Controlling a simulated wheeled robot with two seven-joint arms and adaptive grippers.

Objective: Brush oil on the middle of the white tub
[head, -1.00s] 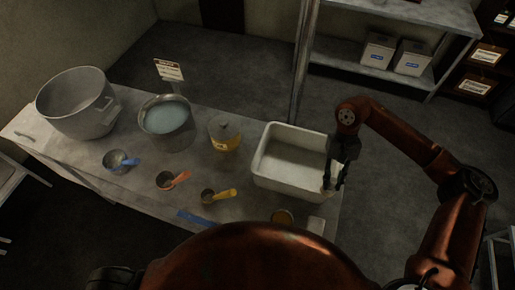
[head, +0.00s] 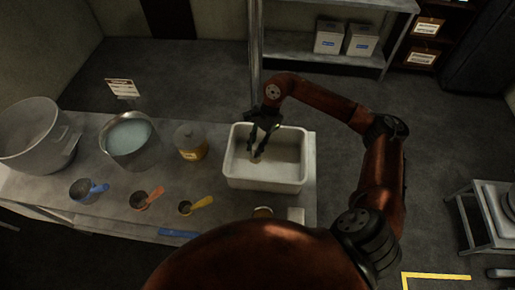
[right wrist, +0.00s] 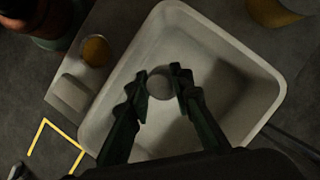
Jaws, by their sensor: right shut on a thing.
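The white tub (head: 290,181) stands at the right end of the table, its inside pale and open. My right gripper (head: 262,142) is over the tub's inside, fingers pointing down. It is shut on a small pale round thing, seen end-on in the right wrist view (right wrist: 159,86); in the head view its light tip (head: 256,158) shows below the fingers. It may be the brush; I cannot tell whether it touches the tub floor. A small round dish of amber liquid, perhaps the oil (right wrist: 95,50), sits beside the tub, partly hidden in the head view. My left gripper is out of view.
A pale block (head: 296,214) lies near the tub's front. Left of the tub are a yellow-labelled jar (head: 190,143), a pot of bluish liquid (head: 128,138), a large grey pot (head: 35,135) and several scoops. A shelf with white boxes (head: 330,38) stands behind.

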